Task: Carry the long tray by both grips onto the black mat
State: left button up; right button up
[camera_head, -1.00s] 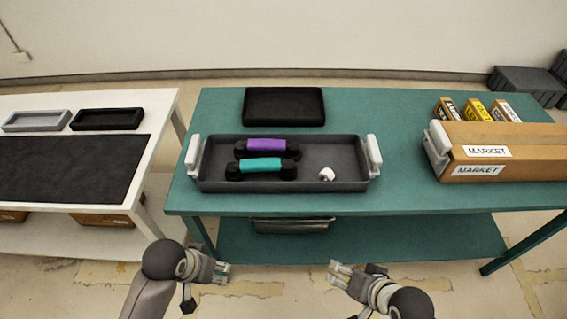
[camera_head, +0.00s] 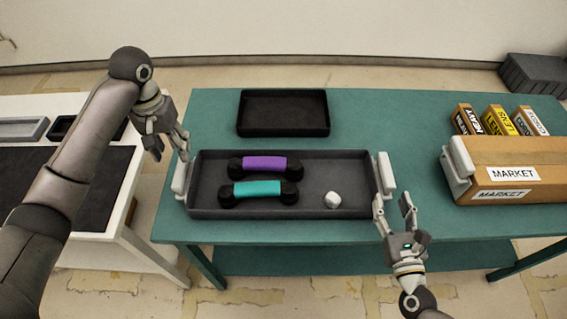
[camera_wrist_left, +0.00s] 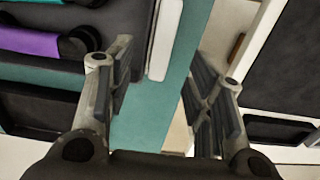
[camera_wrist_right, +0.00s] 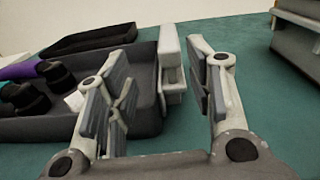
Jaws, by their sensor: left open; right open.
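The long dark grey tray (camera_head: 315,165) lies on the green table with a white grip at each end. The black mat (camera_head: 75,185) lies on the white table, partly behind my left arm.
A black tray (camera_head: 283,113) stands behind the long tray. A MARKET carton (camera_head: 515,170) and several small boxes (camera_head: 497,120) stand at the right. Grey (camera_head: 22,128) and black (camera_head: 60,127) small trays stand behind the mat. A gap separates the tables.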

pick_arm(q)
jog(key=shift+w+a+r, duration=0.2)
jog(key=shift+w+r, duration=0.15)
pick_arm(e)
jog(key=shift+w+d+m+h, duration=0.2)
jog(key=shift+d+m+h, duration=0.1)
jog(key=shift+d+m, duration=0.1)
pick_arm(q)
jog(key=shift+s+a+r, duration=0.1)
jog(key=shift+s+r, duration=0.05)
jog(key=shift+r, duration=0.05)
pick_arm(e)
jog(key=shift+s+r, duration=0.15)
jog(key=shift+s+d+r, duration=0.1)
jog(key=shift+s+r, duration=0.05)
jog(key=shift+s, duration=0.2)
pick_arm(q)
jog(key=shift+s+f, duration=0.15)
jog(key=shift+f, duration=0.2)
pick_arm(e)
jog(key=shift+w, duration=0.6)
pick_arm(q)
notch_tip(320, 180, down, 10)
pick_arm(e)
send_near(382, 152)
jog(key=w, duration=0.4)
jog(key=shift+w+d+f, duration=0.15)
jog(key=shift+w+f, duration=0.1)
jog(key=shift+w, duration=0.05)
